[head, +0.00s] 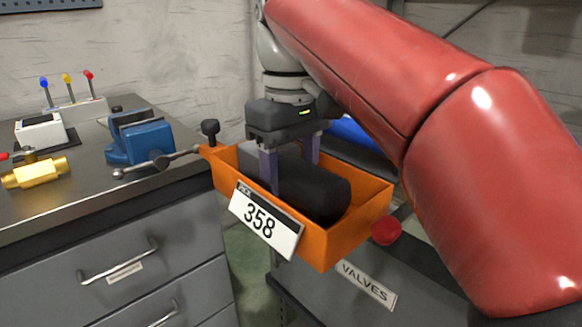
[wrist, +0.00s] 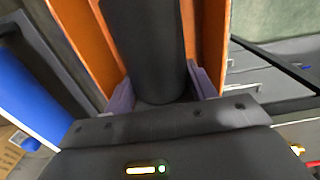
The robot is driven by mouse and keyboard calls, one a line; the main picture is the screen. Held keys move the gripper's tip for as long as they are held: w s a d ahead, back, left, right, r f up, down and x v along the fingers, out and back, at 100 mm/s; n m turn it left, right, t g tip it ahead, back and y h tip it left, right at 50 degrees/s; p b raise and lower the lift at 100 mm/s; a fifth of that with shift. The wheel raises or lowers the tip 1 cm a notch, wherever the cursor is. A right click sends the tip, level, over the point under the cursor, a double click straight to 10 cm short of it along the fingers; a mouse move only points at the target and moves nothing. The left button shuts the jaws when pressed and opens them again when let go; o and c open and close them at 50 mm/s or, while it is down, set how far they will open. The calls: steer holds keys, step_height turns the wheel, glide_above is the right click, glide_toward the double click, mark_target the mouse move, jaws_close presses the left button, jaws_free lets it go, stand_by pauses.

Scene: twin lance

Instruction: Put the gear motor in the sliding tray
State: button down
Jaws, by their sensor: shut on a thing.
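The gear motor (head: 315,192) is a dark cylinder with a greyer left end. It lies lengthwise within the walls of the orange sliding tray (head: 345,245), which bears a white "358" label. The motor also shows in the wrist view (wrist: 145,45), with the tray's orange walls (wrist: 212,40) on both sides. My gripper (head: 290,175) points down into the tray, its purple-grey fingers shut on the motor from either side. In the wrist view the fingers (wrist: 163,88) flank the motor's near end. Whether the motor touches the tray floor is hidden.
A dark unit labelled "VALVES" (head: 366,284) is below right, near a red knob (head: 386,230). A blue object (wrist: 30,100) lies beside the tray.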

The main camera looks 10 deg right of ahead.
steer(key=shift+f, duration=0.15)
steer(key=c, duration=0.8)
jaws_free()
steer(key=o, duration=0.4)
steer(key=shift+f, duration=0.1)
